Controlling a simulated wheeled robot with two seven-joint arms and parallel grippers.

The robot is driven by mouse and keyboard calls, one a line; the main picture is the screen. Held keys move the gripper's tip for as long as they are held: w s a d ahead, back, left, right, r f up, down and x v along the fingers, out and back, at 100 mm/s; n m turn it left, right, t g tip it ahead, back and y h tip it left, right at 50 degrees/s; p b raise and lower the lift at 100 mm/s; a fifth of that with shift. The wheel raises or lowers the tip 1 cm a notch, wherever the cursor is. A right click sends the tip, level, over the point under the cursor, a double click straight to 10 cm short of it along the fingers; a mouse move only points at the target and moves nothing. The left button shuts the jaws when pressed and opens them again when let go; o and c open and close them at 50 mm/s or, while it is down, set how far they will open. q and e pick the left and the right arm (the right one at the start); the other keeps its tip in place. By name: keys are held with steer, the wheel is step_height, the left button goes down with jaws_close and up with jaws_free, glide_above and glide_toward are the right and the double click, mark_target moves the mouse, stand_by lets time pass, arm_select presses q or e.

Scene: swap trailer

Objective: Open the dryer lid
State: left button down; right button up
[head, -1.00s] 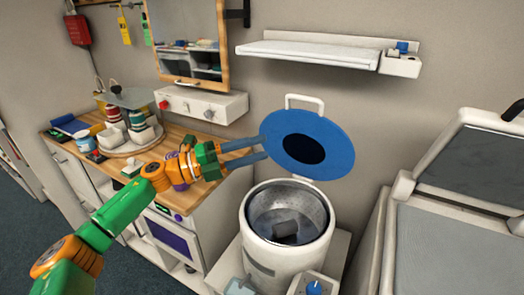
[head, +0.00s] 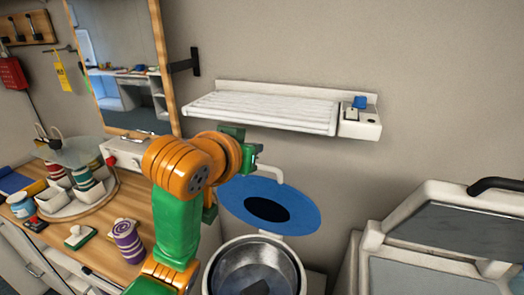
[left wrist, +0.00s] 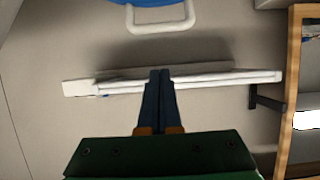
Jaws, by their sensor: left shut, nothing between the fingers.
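The dryer (head: 218,262) is a white tub with a metal drum, cut off by the bottom edge in the head view. Its blue lid (head: 302,214), a disc with a dark middle, stands raised behind the drum, and the drum mouth is uncovered. A dark object (head: 256,288) lies in the drum. My left gripper (left wrist: 160,74) is shut and empty. In the head view it is raised above and left of the lid, with its fingers mostly hidden. The lid's blue edge (left wrist: 150,3) and white handle (left wrist: 160,27) show in the left wrist view, apart from the fingertips.
A white wall shelf (head: 262,108) with a small control box (head: 358,120) is above the lid. A wooden counter (head: 112,238) with bowls, jars and a purple-striped cup (head: 128,242) is at left. A white machine with a grey panel (head: 455,238) is at right.

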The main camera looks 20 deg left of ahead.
mark_target(261, 166)
arm_select(q)
steer(key=p+x, duration=0.2)
steer(key=x, duration=0.7)
steer(key=shift+p, duration=0.4)
steer(key=shift+s+a+f+p, duration=0.1)
steer(key=shift+s+f+p, duration=0.3)
steer(key=shift+s, duration=0.2)
steer(key=shift+s+f+p, duration=0.25)
steer(key=shift+s+f, duration=0.3)
steer(key=shift+s, duration=0.1)
steer(key=shift+s+f, duration=0.2)
steer(key=shift+s, duration=0.25)
arm_select(e)
steer(key=r, duration=0.3)
steer(key=shift+s+r, duration=0.2)
steer(key=shift+r, duration=0.2)
arm_select(q)
steer(key=shift+w, duration=0.1)
